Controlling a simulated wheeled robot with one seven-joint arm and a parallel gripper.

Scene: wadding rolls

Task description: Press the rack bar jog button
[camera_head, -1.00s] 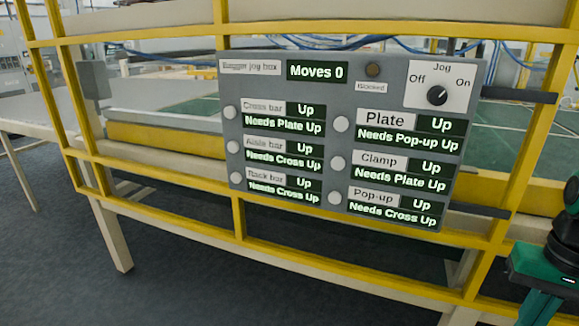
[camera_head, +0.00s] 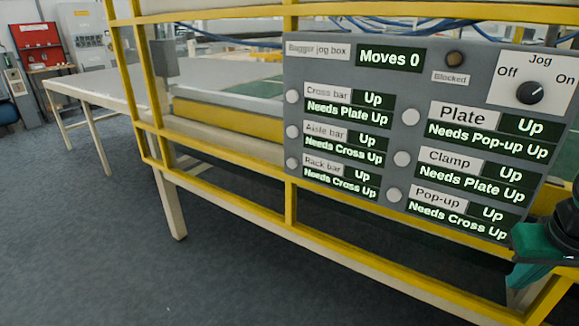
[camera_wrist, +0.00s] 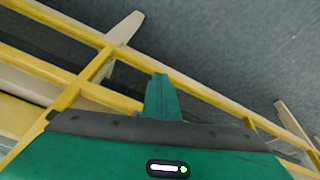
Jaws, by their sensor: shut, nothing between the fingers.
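The grey bagger jog box (camera_head: 400,125) hangs on the yellow frame in the head view. The rack bar button (camera_head: 292,163) is the lowest round white button in its left column, beside the "Rack bar" label and its "Up" display, above "Needs Cross Up". The jog knob (camera_head: 530,92) is at the upper right, and its mark points toward On. The display reads "Moves 0". My gripper (camera_wrist: 160,80) is shut and empty in the wrist view, over the yellow rails and floor, with no button in that view. My green wrist part shows at the head view's right edge, apart from the rack bar button.
Yellow rails (camera_head: 225,205) run below and left of the box. A white-legged table (camera_head: 110,82) stands behind at the left, and a red cabinet (camera_head: 38,45) at the far left. The grey floor (camera_head: 90,240) in front is open.

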